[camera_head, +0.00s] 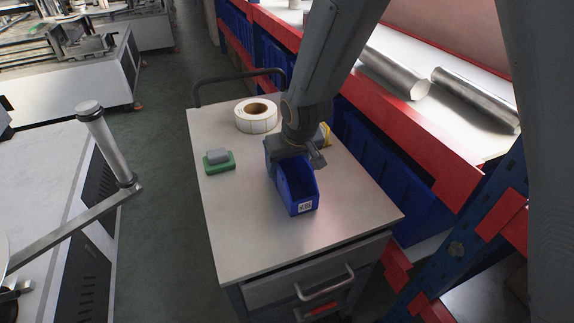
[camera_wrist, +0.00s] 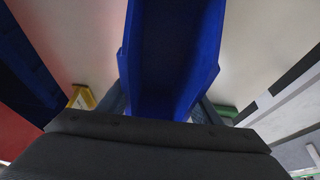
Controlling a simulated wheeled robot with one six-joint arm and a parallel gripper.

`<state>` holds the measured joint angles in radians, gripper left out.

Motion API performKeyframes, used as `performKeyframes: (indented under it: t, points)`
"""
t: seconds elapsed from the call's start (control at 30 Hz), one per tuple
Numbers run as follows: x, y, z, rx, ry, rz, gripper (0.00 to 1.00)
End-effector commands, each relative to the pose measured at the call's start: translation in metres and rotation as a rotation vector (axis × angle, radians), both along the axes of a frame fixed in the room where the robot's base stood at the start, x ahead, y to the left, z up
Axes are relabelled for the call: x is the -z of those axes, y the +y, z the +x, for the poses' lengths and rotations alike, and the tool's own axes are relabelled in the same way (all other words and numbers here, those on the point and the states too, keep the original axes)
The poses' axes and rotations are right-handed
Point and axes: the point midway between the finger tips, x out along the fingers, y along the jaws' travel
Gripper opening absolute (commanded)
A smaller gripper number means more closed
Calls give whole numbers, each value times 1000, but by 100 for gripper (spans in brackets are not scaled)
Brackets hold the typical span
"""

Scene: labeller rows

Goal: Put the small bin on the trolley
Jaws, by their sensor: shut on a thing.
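The small blue bin (camera_head: 299,196) is over the middle of the trolley's pale top (camera_head: 240,235), upright, with a white label on its near end. It looks to be on the top or very close to it; I cannot tell if it touches. My gripper (camera_head: 293,158) is shut on the bin's far end, and the arm hides part of that end. In the wrist view the blue bin (camera_wrist: 172,50) fills the upper middle, with a finger on each side of it.
A roll of labels (camera_head: 256,116) and a green block with a grey top (camera_head: 218,161) stand on the trolley, left of the bin. A yellow thing (camera_head: 326,135) is partly hidden behind my gripper. A red-edged shelf (camera_head: 400,110) with metal tubes runs along the right. The trolley's near part is clear.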

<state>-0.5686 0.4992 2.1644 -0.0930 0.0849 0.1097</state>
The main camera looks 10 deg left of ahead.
Motion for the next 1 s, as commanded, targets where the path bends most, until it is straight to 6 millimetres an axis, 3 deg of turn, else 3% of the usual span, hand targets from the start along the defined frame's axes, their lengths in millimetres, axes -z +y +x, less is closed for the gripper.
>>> performKeyframes:
  t: [0.1, 0.13, 0.23, 0.67, 1.0]
  points:
    - [3, 0, 0, 0, 0, 0, 29]
    - [3, 0, 0, 0, 0, 0, 62]
    - [2, 0, 0, 0, 0, 0, 77]
    - [-5, 0, -1, 1, -2, 1, 77]
    - [-47, -9, -15, 1, -3, 3, 77]
